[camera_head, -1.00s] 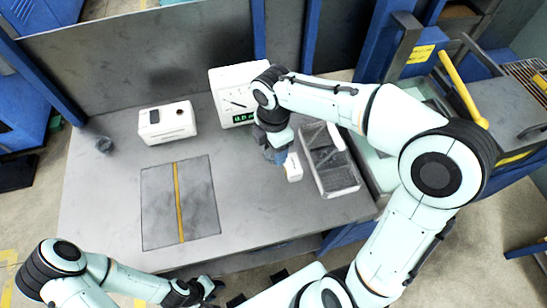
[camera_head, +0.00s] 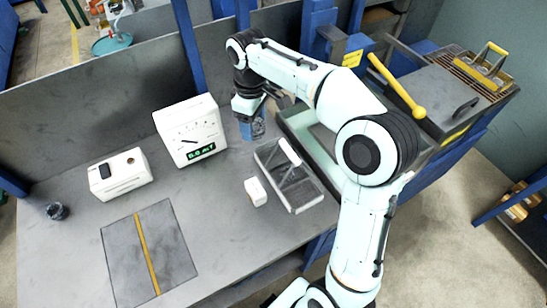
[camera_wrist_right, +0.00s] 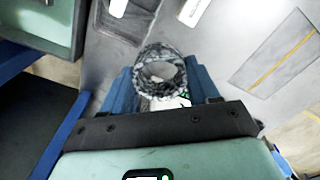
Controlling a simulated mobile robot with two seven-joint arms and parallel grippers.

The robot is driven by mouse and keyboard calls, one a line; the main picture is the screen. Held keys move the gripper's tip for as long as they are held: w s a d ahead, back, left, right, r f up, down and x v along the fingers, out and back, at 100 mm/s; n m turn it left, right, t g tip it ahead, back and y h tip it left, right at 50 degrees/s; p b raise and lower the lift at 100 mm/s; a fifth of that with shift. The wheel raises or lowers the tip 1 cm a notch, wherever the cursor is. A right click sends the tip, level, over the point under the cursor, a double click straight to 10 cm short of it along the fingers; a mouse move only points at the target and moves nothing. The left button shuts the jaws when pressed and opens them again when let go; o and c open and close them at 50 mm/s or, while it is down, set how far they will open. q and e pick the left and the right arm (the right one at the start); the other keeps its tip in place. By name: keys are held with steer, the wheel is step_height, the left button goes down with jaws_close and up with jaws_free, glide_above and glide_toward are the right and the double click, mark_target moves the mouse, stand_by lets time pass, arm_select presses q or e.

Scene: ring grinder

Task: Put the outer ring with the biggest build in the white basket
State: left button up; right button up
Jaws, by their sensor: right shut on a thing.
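My right gripper (camera_head: 253,126) is near the back of the table, between the white gauge box and the mesh tray. In the right wrist view its blue fingers (camera_wrist_right: 164,80) are shut on a mottled grey ring (camera_wrist_right: 146,56). The ring's round opening faces the wrist camera. A small white box-shaped container (camera_head: 256,191) stands on the table left of the mesh tray; it may be the white basket, but I cannot tell. A small dark round piece (camera_head: 57,211) sits at the table's far left. My left gripper is out of view.
A grey mesh tray (camera_head: 307,203) has a white bar across it. A white gauge box (camera_head: 190,130) with green digits and a white box (camera_head: 119,174) stand on the table (camera_head: 215,215). A grey mat (camera_head: 150,250) with a yellow stripe lies front left. A green-rimmed tray (camera_head: 285,120) is behind right.

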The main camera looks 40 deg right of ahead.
steer(key=d+m, duration=0.8)
steer(key=b, duration=0.3)
glide_toward(275, 157)
steer(key=shift+a, duration=0.15)
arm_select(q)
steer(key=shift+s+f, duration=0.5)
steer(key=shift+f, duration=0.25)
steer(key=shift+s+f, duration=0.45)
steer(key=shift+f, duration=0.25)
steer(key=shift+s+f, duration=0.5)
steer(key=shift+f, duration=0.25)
arm_select(e)
steer(key=shift+f, duration=3.15)
steer(key=shift+f+b, duration=0.2)
steer(key=shift+b, duration=0.1)
steer(key=o, duration=1)
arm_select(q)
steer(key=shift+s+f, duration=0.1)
